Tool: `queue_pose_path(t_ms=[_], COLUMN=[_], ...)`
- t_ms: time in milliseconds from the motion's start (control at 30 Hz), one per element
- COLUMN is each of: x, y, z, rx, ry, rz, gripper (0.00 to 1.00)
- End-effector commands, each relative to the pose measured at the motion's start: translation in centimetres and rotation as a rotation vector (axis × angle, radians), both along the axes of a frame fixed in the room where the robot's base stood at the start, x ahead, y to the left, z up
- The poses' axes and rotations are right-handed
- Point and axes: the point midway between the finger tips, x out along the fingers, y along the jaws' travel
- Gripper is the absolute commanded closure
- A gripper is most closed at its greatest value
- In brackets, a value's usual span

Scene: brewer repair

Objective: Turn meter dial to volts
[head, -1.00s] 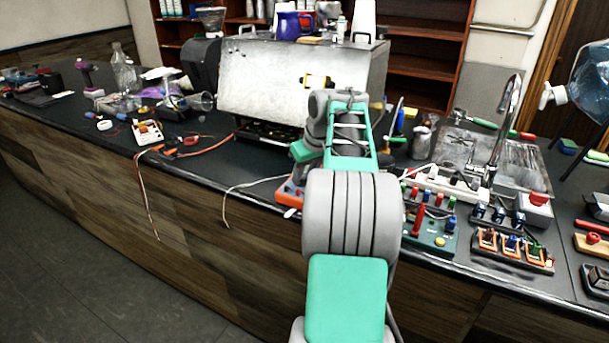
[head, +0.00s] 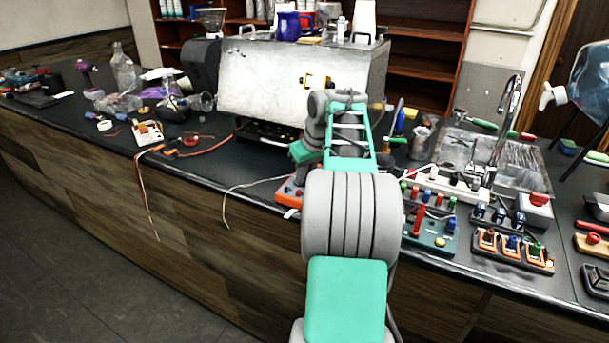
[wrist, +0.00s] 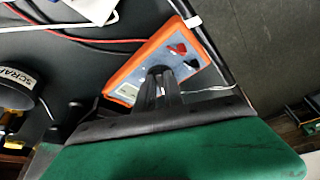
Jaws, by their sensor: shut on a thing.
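The meter is an orange-rimmed box (wrist: 125,75) with a grey face, lying on the dark counter. In the head view only part of the orange meter (head: 289,190) shows at the counter's front edge, left of my arm. My gripper (wrist: 162,78) reaches down onto the middle of the meter's face, its dark fingers close together and shut on the dial. The fingers cover the dial, so its pointer and setting cannot be read. In the head view my arm hides the fingertips.
A steel brewer (head: 265,85) stands just behind the meter. Red and white wires (head: 205,143) lie to the left. A green board (head: 430,232) with coloured parts stands right of my arm. In the wrist view, a round container labelled "SCRAP" (wrist: 18,85) is at left.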

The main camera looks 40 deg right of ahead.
Motion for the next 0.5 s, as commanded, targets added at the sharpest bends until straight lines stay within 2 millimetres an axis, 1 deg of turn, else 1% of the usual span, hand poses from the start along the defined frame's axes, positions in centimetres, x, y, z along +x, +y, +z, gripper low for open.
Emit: queue_pose_path(t_ms=[267,500], x=[0.12,0.3], y=[0.29,0.65], z=[-0.15,-0.1], rx=[-0.002,-0.001], ry=[-0.002,-0.002], rz=[-0.116,-0.306], gripper=[1.0,1.0])
